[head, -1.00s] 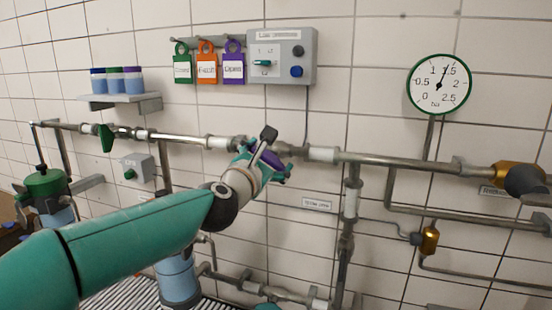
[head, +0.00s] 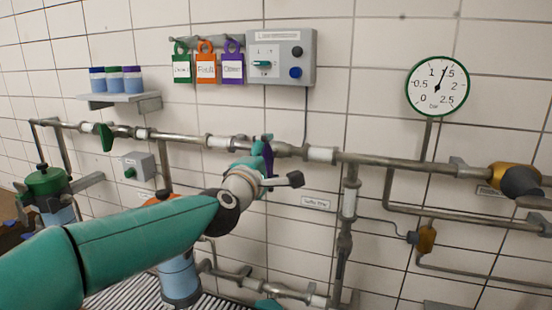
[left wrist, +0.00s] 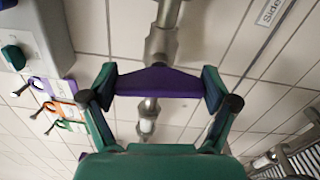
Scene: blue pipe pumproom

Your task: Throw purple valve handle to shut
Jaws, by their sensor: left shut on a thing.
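The purple valve handle (head: 267,157) is on the upper grey pipe in the middle of the head view, partly hidden by my left gripper (head: 259,163). In the left wrist view the purple handle (left wrist: 157,82) lies across the pipe, which runs up and down that picture. My left gripper (left wrist: 158,88) has a teal finger at each end of the handle and is shut on it. In the head view the handle stands nearly upright, crosswise to the pipe. My right gripper is not in view.
Above are a grey control box (head: 281,56) and purple, orange and green tags (head: 206,66). A round gauge (head: 437,86) is at the right. A green valve handle (head: 104,137) is farther left on the pipe. A shelf with bottles (head: 120,97) is on the wall.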

